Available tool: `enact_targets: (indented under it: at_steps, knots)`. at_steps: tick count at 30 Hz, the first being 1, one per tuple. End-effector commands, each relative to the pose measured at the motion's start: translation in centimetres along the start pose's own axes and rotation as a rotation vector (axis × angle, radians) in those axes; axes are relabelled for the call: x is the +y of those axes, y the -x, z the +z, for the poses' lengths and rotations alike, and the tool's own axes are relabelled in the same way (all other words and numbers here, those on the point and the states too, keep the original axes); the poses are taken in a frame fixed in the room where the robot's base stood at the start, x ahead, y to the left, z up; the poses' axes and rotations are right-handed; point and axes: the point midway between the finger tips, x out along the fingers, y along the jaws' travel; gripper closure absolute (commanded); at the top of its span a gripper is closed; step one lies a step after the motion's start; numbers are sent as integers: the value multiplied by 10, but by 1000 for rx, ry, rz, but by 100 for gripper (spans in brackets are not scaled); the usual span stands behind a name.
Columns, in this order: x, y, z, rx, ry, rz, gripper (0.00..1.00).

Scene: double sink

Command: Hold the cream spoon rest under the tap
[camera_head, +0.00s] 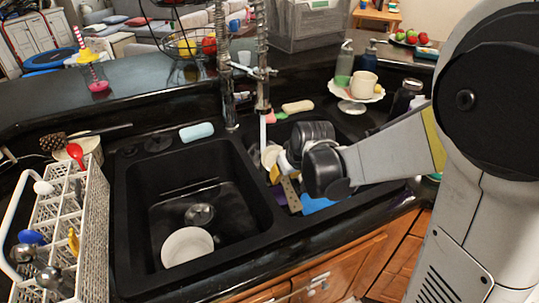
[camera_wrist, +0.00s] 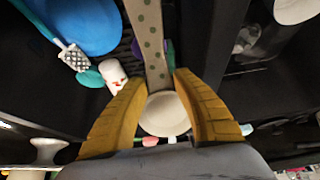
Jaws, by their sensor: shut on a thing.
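The cream spoon rest (camera_wrist: 165,113) is a pale rounded piece between the two yellow fingers of my gripper (camera_wrist: 162,95) in the wrist view. My gripper is shut on it. In the head view the spoon rest (camera_head: 270,155) shows in part beside my gripper (camera_head: 278,168), above the right basin. The metal tap (camera_head: 263,85) stands behind the sink. A thin whitish stream (camera_head: 263,130) comes down from it towards the spoon rest. I cannot tell exactly where the stream lands. My wrist hides part of the basin.
The left basin (camera_head: 135,215) holds a white bowl (camera_head: 187,246). The right basin holds a dotted strip (camera_wrist: 150,40) and a blue item (camera_wrist: 80,22). A white cutlery rack (camera_head: 95,230) stands left. A cup (camera_head: 364,85) and soap bottles (camera_head: 345,60) stand at the back right.

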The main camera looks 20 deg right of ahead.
Motion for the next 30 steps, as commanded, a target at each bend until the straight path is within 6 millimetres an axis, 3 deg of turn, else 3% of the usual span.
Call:
enact_targets:
  at_steps: [13, 30]
  knots:
    - [0, 47, 18, 0, -1, 1, 100]
    - [0, 49, 20, 0, 0, 0, 100]
